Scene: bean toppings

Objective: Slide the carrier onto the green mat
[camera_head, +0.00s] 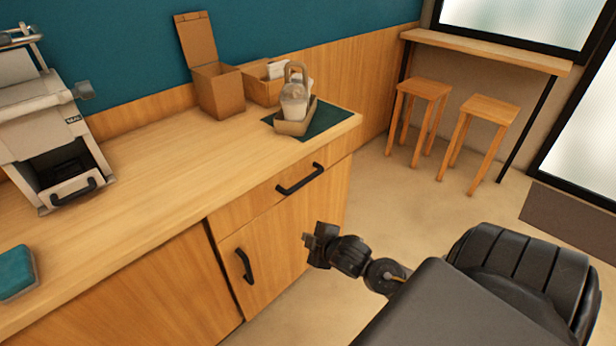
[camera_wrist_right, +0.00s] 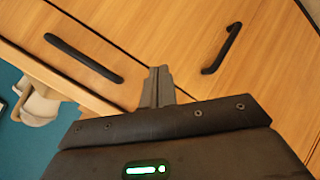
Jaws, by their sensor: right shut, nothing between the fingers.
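The carrier (camera_head: 290,128) is a tan cardboard holder with a raised handle. It stands at the far right end of the counter, on the left part of the dark green mat (camera_head: 328,121). A clear lidded cup (camera_head: 294,102) sits in it. A tan shape that looks like the carrier (camera_wrist_right: 40,105) shows at the left edge of the right wrist view. My right gripper (camera_head: 312,243) is shut and empty, in front of the cabinet and below the counter top, well apart from the carrier. Its fingers (camera_wrist_right: 158,78) are together in the wrist view. My left gripper is out of view.
An open cardboard box (camera_head: 218,92) and a napkin holder (camera_head: 262,86) stand behind the carrier. A grey machine (camera_head: 50,130) and a teal sponge-like block (camera_head: 15,272) are at left. A drawer handle (camera_head: 300,178) juts out below the mat. The middle counter is clear.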

